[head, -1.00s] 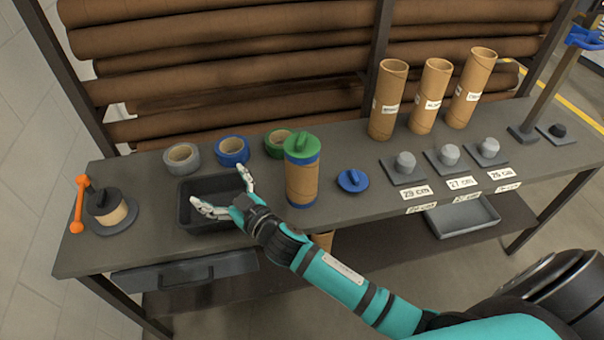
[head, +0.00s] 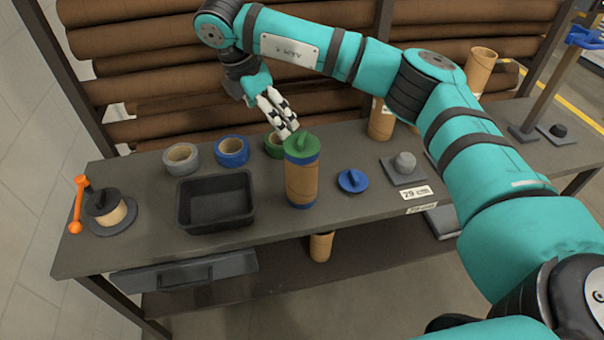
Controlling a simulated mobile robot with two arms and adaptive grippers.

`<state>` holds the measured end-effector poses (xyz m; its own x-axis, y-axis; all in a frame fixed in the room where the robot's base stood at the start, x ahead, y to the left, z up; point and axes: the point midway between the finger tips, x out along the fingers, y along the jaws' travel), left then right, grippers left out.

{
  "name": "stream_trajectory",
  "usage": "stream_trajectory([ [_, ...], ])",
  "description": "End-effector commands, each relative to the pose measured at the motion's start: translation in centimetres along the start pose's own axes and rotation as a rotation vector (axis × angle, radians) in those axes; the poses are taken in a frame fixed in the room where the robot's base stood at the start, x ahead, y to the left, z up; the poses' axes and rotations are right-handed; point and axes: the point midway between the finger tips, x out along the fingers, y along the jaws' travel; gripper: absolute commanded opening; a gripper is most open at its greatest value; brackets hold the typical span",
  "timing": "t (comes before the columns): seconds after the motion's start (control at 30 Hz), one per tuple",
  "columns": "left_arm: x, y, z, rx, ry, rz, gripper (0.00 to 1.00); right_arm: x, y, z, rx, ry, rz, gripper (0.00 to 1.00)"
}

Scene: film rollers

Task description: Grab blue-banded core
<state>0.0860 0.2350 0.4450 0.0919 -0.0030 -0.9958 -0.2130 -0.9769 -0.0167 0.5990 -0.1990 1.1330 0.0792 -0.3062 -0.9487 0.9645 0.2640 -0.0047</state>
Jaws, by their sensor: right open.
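The blue-banded core (head: 301,184) is a brown cardboard tube standing upright on the bench, with a blue band near its top and another at its foot. A green cap with a raised grip (head: 302,145) sits on its top. My right gripper (head: 287,126) is open and empty, pointing down just above and behind the core's cap. Its fingers overlap the cap's upper edge in the picture; I cannot tell whether they touch it. My left gripper is not in view.
A black tray (head: 214,224) is left of the core. Grey (head: 182,160), blue (head: 233,153) and green (head: 273,144) tape rolls lie behind. A blue cap (head: 352,181) lies right.

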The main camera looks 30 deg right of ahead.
Motion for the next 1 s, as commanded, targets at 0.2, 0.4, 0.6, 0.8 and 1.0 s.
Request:
stream_trajectory([
  [0.2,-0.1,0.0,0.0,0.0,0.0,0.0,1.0,0.8,-0.6,2.3,0.068,-0.074,-0.025,1.0],
  [0.4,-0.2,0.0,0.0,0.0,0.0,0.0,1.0,4.9,-0.7,2.5,0.066,-0.07,-0.025,1.0],
  [0.6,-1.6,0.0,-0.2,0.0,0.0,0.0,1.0,8.6,-0.8,2.9,0.065,-0.072,-0.024,1.0],
  [0.8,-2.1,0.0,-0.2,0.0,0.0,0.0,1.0,11.0,-0.8,3.0,0.064,-0.071,-0.02,1.0],
  [1.0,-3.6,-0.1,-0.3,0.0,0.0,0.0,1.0,12.6,-1.0,3.2,0.063,-0.071,-0.024,1.0],
])
